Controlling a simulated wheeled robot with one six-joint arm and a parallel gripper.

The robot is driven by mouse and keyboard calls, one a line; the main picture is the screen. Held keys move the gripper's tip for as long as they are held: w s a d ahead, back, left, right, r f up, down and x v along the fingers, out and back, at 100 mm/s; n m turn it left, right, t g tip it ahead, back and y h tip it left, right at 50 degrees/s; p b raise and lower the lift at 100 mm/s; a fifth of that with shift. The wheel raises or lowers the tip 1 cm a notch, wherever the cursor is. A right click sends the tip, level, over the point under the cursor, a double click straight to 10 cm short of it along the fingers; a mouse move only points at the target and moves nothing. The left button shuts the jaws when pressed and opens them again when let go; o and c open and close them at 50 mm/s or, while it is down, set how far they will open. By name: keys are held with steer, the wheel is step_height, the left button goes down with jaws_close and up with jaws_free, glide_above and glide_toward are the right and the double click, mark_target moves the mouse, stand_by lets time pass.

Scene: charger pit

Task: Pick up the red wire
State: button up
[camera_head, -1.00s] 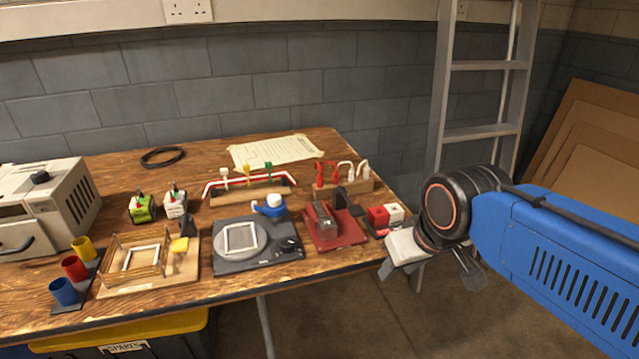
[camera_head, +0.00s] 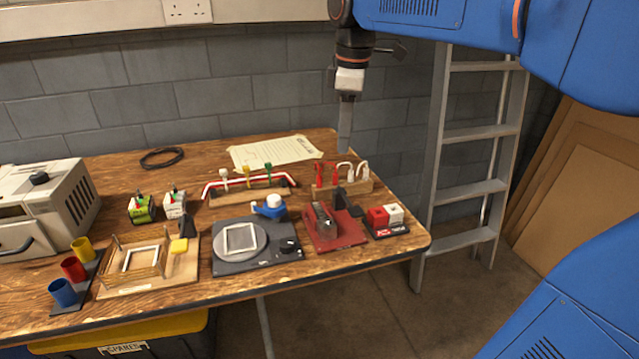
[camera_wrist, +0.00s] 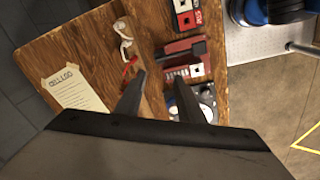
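Red looped wires (camera_head: 326,174) stand in a wooden holder (camera_head: 354,187) near the back right of the table, beside white looped wires (camera_head: 354,167). In the wrist view, a red wire (camera_wrist: 130,66) shows just ahead of the left finger. My gripper (camera_head: 345,150) points down above the table's back right, over or just behind the holder; its exact depth is unclear. In the wrist view my gripper (camera_wrist: 158,92) has its two fingers apart with nothing between them. Part of the holder is hidden in the wrist view by a finger.
A red vise-like fixture (camera_head: 333,236) and red and white blocks (camera_head: 379,217) stand in front of the holder. A rack with coloured clips (camera_head: 248,196) is to its left. A paper sheet (camera_head: 275,152) lies behind. A ladder (camera_head: 470,190) stands beyond the table's right edge.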

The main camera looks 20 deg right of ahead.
mark_target(320, 176)
steer(key=w+a+r+n+g, duration=0.1)
steer(key=w+r+n, duration=0.15)
steer(key=w, duration=0.25)
steer(key=w+a+r+n, duration=0.1)
steer(key=w+a+n, duration=0.1)
steer(key=w+n, duration=0.15)
steer(key=shift+m, duration=0.5)
steer(key=f, duration=1.7)
steer(key=shift+w, duration=0.3)
jaws_close()
